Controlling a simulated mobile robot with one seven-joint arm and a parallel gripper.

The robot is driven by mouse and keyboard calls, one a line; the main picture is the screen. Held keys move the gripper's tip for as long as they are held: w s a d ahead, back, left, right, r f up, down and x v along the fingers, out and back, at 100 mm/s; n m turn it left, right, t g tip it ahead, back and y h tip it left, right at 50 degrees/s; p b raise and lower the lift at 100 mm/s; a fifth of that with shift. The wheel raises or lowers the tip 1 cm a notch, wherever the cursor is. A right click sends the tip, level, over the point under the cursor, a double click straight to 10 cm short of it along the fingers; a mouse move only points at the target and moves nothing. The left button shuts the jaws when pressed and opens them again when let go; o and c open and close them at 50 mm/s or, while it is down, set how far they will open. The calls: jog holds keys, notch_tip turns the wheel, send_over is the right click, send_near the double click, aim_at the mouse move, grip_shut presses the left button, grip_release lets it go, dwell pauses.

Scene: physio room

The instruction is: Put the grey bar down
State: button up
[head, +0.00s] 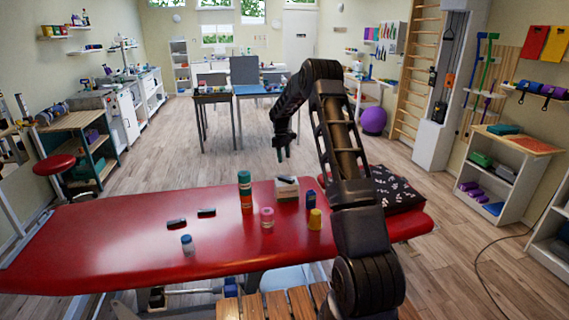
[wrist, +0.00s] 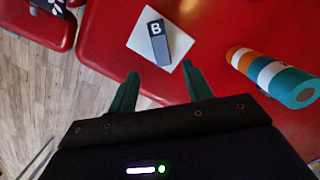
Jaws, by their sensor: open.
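The grey bar (wrist: 178,43) has a dark end face with a white letter B. It rests on top of a small white block (wrist: 145,52), which stands on the red treatment table (wrist: 105,35). In the head view the white block (head: 287,193) is near the table's far edge, with the bar (head: 286,180) small on its top. My gripper (wrist: 160,69) is open, its two green fingers apart with nothing between them. In the head view my gripper (head: 282,156) hangs above the block, clear of the bar.
A striped teal, white and orange cylinder (head: 245,190) stands just left of the block. A blue item (head: 310,199), a yellow pot (head: 315,219) and a pink jar (head: 267,217) are close by. A patterned cushion (head: 395,188) is at right.

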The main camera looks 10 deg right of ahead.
jog(key=s+r+m+t, duration=0.3)
jog(key=s+r+m, duration=0.1)
jog(key=s+r, duration=2.15)
jog(key=s+d+r+m+t, duration=0.1)
jog(key=s+r, duration=0.1)
jog(key=s, duration=0.7)
jog(key=s+d+r+m, duration=0.1)
jog(key=s+r+m, duration=0.1)
jog(key=s, duration=0.7)
jog(key=s+f+m+t+y, duration=0.1)
jog(key=s+f, duration=0.3)
jog(key=s, duration=1.1)
jog(key=shift+a+m+t, duration=0.15)
jog(key=shift+m+t, duration=0.15)
jog(key=shift+m, duration=0.2)
